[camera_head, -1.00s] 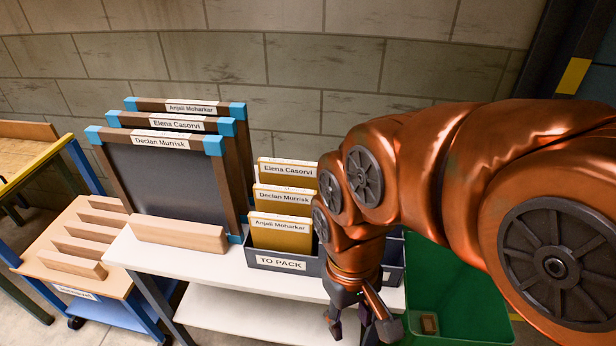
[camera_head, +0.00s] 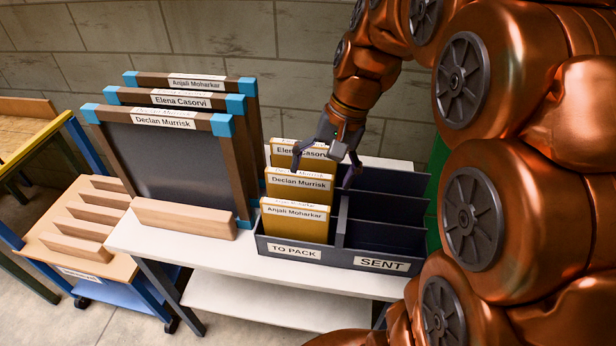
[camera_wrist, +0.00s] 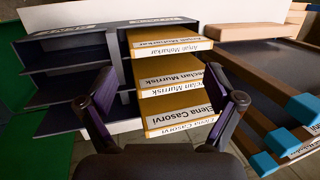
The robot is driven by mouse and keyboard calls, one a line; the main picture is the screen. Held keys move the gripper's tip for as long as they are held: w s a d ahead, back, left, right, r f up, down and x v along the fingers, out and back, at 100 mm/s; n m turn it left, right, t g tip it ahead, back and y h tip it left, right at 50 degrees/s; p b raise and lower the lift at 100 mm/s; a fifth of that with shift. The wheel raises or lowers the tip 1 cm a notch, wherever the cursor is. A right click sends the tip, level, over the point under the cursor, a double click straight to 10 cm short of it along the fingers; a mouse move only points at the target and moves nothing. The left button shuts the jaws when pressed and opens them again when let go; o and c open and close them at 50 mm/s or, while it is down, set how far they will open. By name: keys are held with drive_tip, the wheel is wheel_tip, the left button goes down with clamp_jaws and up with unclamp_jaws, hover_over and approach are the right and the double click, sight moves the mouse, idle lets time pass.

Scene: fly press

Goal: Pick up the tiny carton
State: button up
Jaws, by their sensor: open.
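No thing is plainly a tiny carton in the views now. A small brown block in the green bin showed in the earlier head view and is now hidden behind my arm. My gripper (camera_head: 326,166) is open and empty, above the yellow name-labelled packs at the rear of the TO PACK side. In the wrist view my gripper (camera_wrist: 160,102) has its fingers spread around the Elena Casorvi pack (camera_wrist: 178,121). I cannot tell whether they touch it. The Declan Murrisk pack (camera_head: 298,187) and Anjali Moharkar pack (camera_head: 294,226) stand in front of it.
The SENT side (camera_head: 382,236) of the dark organiser is empty. Framed dark boards (camera_head: 165,180) stand left of it on the white table (camera_head: 190,252). A wooden rack (camera_head: 85,235) is farther left. The green bin (camera_head: 434,170) shows only as a strip behind my arm.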

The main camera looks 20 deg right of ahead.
drive_tip(key=w+d+f+m+t+y+b, duration=0.25)
drive_tip(key=w+d+m, duration=0.25)
drive_tip(key=w+d, duration=0.6)
drive_tip(key=w+d+f+m+y+b, duration=0.1)
drive_tip(key=w+f+m+y+b, duration=0.1)
drive_tip(key=f, duration=0.5)
drive_tip(key=w+d+f+m+t+y+b, duration=0.1)
drive_tip(key=w+d+f+m+y+b, duration=0.1)
drive_tip(key=w+f, duration=0.5)
drive_tip(key=w+d+f+m+y+b, duration=0.1)
drive_tip(key=w+f+m+y+b, duration=0.2)
drive_tip(key=f+m, duration=0.3)
drive_tip(key=shift+w+d+f+t+b, duration=0.1)
drive_tip(key=shift+w+f+t+b, duration=0.1)
drive_tip(key=shift+w+f, duration=0.4)
drive_tip(key=shift+w+d+f+t+b, duration=0.1)
drive_tip(key=shift+w+f+b, duration=0.15)
drive_tip(key=shift+f, duration=0.5)
drive_tip(key=shift+p+x, duration=0.35)
drive_tip(key=shift+x, duration=0.9)
drive_tip(key=shift+p+x, duration=0.95)
drive_tip(key=shift+x, duration=1.75)
drive_tip(key=shift+w, duration=0.2)
drive_tip(key=c, duration=1)
